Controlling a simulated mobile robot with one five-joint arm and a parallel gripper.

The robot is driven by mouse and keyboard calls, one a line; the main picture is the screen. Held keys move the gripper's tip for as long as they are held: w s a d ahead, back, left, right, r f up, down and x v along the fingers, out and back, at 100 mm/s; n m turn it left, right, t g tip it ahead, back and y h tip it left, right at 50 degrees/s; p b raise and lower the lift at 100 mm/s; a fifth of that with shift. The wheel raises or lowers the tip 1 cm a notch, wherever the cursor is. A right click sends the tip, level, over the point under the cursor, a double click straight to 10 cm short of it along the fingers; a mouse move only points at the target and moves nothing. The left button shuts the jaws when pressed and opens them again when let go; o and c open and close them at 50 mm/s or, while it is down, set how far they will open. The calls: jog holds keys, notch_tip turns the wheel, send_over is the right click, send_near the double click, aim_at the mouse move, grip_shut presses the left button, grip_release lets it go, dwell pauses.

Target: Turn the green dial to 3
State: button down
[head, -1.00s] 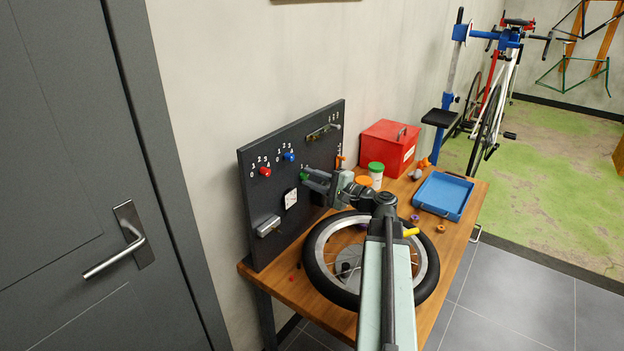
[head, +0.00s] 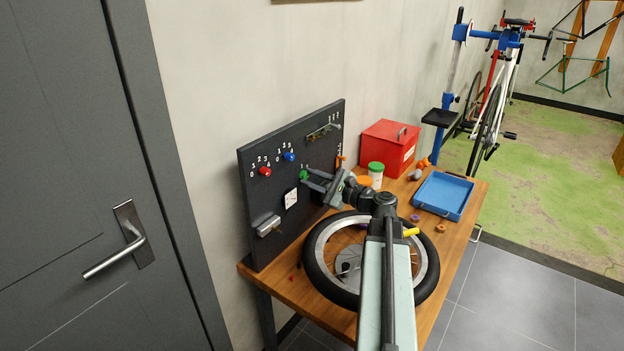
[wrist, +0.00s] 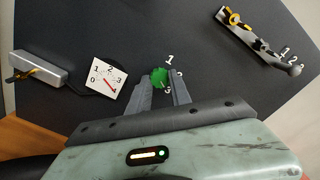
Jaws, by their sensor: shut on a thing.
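The green dial (head: 304,175) sits on the dark upright panel (head: 259,201), with small white numbers around it. In the wrist view the green dial (wrist: 159,75) is between the two fingers of my gripper (wrist: 163,84), which is shut on it. A white 1 shows above the dial there. The other numbers are partly hidden by the right finger, and I cannot tell which number the dial points to. In the head view my gripper (head: 308,179) reaches the panel from the right.
A white gauge (head: 291,198) with a red needle is beside the green dial. Red (head: 265,171) and blue (head: 289,156) dials are on the panel. A grey metal box (head: 266,225) juts out low. A wheel (head: 318,275) lies on the bench below my arm.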

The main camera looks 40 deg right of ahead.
dwell(0.3)
jog(key=c, duration=1.2)
grip_release()
jog(key=v, duration=0.7)
jog(key=shift+s+d, duration=0.15)
jog(key=shift+s, duration=0.25)
